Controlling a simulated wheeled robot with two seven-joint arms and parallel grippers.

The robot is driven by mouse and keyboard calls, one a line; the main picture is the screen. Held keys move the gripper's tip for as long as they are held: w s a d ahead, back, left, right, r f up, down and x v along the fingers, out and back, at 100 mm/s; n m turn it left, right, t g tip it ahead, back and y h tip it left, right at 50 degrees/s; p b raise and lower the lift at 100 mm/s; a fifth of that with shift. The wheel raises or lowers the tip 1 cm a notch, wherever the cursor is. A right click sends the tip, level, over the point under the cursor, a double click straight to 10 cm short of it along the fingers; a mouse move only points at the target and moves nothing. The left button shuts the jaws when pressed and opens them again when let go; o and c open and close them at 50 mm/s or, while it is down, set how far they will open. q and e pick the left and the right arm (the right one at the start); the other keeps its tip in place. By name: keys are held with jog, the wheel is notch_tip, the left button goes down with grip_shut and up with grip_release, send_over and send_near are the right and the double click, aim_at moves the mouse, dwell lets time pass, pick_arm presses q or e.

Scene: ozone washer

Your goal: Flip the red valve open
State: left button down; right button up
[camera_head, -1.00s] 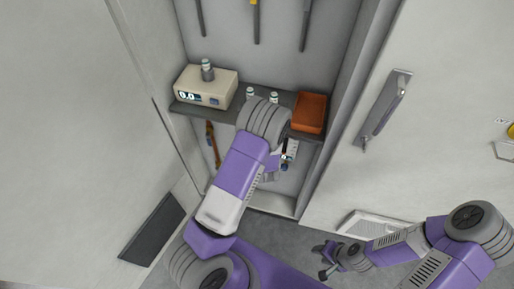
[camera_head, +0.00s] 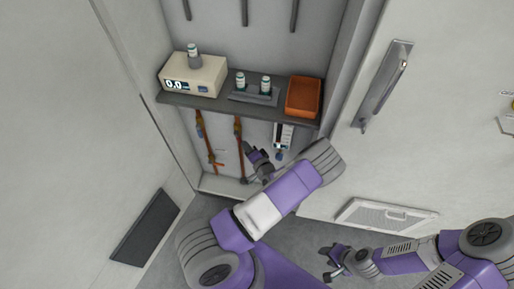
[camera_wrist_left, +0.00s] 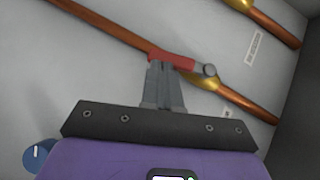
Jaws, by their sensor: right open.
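In the left wrist view, a red valve handle (camera_wrist_left: 172,60) with a grey pivot end lies roughly along a copper pipe (camera_wrist_left: 100,22) with a brass valve body. My left gripper (camera_wrist_left: 160,68) has its fingers together, with the tips at the handle's lower edge; whether they touch it is unclear. In the head view, the left gripper (camera_head: 253,157) is below the shelf, beside the right-hand copper pipe (camera_head: 239,140). The handle is too small to make out there. My right gripper (camera_head: 328,262) is open and empty, low near the floor.
A shelf (camera_head: 225,106) above the pipes holds a white meter box (camera_head: 190,78), small bottles and an orange tray (camera_head: 303,97). Another copper pipe (camera_head: 204,140) runs to the left. A small white panel device (camera_head: 283,135) hangs right of the left gripper.

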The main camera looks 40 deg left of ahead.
pick_arm(q)
jog(key=shift+s+a+f+b, duration=0.2)
jog(key=shift+a+f+b, duration=0.1)
jog(key=shift+a+f, duration=0.15)
pick_arm(e)
jog(key=shift+f, duration=0.35)
pick_arm(q)
jog(key=shift+a, duration=0.15)
jog(key=s+d+p, duration=0.1)
jog(key=s+d, duration=0.1)
jog(key=d, duration=1.1)
jog(key=shift+s, duration=0.25)
pick_arm(e)
jog(key=shift+v, duration=0.75)
jog(key=shift+w+d, duration=0.1)
jog(key=shift+w, duration=0.05)
